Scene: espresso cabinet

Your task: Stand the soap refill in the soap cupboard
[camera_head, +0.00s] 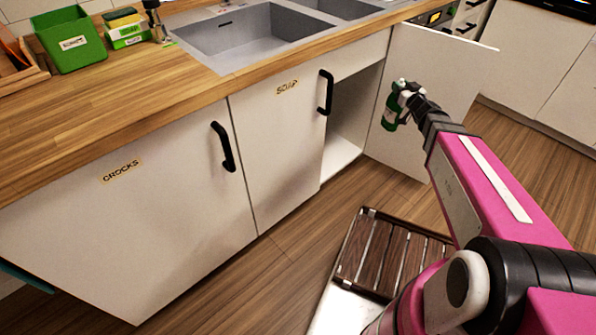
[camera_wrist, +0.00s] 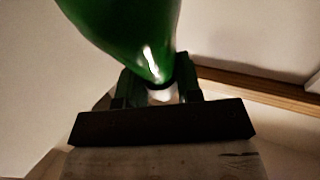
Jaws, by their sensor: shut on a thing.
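The soap refill, a green bottle with a white top (camera_head: 391,108), is held upright or nearly so in front of the open cupboard (camera_head: 343,143). My gripper (camera_head: 408,92) is shut on its top part. In the wrist view the green body (camera_wrist: 125,28) fills the upper middle, and a pale part shows between the fingers of my gripper (camera_wrist: 161,94). The door labelled SOAP (camera_head: 275,135) looks shut, just left of the opening. A white door panel (camera_head: 440,75) stands out to the right, behind the bottle. The cupboard's deeper inside is hidden.
A wooden counter (camera_head: 130,105) with a sink (camera_head: 245,40) runs above. The CROCKS door (camera_head: 130,220) is at the left. Black handles (camera_head: 325,92) stick out from the fronts. A slatted wooden rack (camera_head: 385,255) is low in front. Bare floor shows between.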

